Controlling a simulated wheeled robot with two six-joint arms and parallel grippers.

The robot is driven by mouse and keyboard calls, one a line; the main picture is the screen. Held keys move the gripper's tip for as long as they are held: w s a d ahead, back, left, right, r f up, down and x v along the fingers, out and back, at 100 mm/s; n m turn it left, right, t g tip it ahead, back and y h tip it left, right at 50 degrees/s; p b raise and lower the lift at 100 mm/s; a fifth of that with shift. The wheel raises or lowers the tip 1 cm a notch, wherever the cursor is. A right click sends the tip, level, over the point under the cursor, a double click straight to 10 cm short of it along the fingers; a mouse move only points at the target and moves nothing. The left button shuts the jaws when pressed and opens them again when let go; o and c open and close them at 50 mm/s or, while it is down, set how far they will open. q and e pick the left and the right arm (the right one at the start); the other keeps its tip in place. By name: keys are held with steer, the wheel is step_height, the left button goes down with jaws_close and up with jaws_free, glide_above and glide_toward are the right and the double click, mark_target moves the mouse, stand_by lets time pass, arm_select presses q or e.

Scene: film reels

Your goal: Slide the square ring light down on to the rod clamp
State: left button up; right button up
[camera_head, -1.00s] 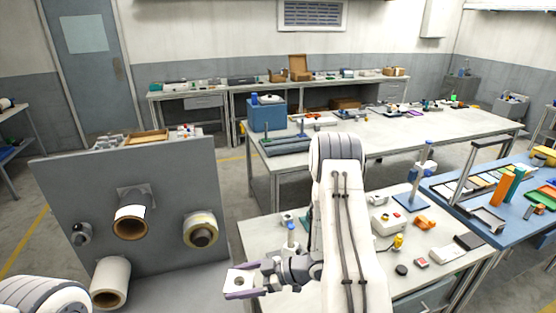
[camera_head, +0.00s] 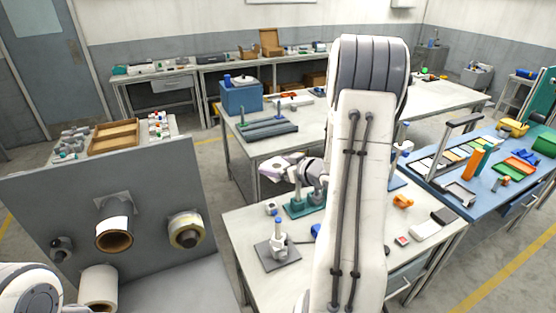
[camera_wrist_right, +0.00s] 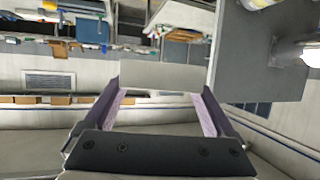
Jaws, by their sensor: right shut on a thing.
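The square ring light shows in the right wrist view as a pale grey flat block (camera_wrist_right: 160,76) between two purple fingers; its hole is not visible from there. My right gripper (camera_head: 282,167) is shut on it, raised above the back left part of the near bench. The likely rod clamp (camera_head: 279,242) is a grey upright with a blue tip on a dark square plate, standing on that bench's left part. The gripper is above and beyond it in the head view, apart from it. My left gripper is out of view.
A grey panel (camera_head: 50,205) with rolls on pegs stands at the left. A green-based fixture (camera_head: 297,208) is just behind the rod stand. My right arm hides the bench's middle. A blue bench (camera_head: 440,190) with trays is at the right.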

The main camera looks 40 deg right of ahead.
steer(key=shift+d+r, duration=0.15)
steer(key=shift+d, duration=0.05)
steer(key=shift+s, duration=0.1)
steer(key=b, duration=0.8)
glide_above(278, 219)
step_height(278, 219, down, 8)
steer(key=shift+d+f, duration=0.1)
steer(key=shift+f, duration=0.7)
steer(key=shift+f+b, duration=0.1)
steer(key=shift+b, duration=0.2)
steer(key=shift+f+b, duration=1.95)
steer(key=shift+f, duration=0.45)
steer(key=shift+f+b, duration=1.95)
steer(key=shift+f, duration=0.55)
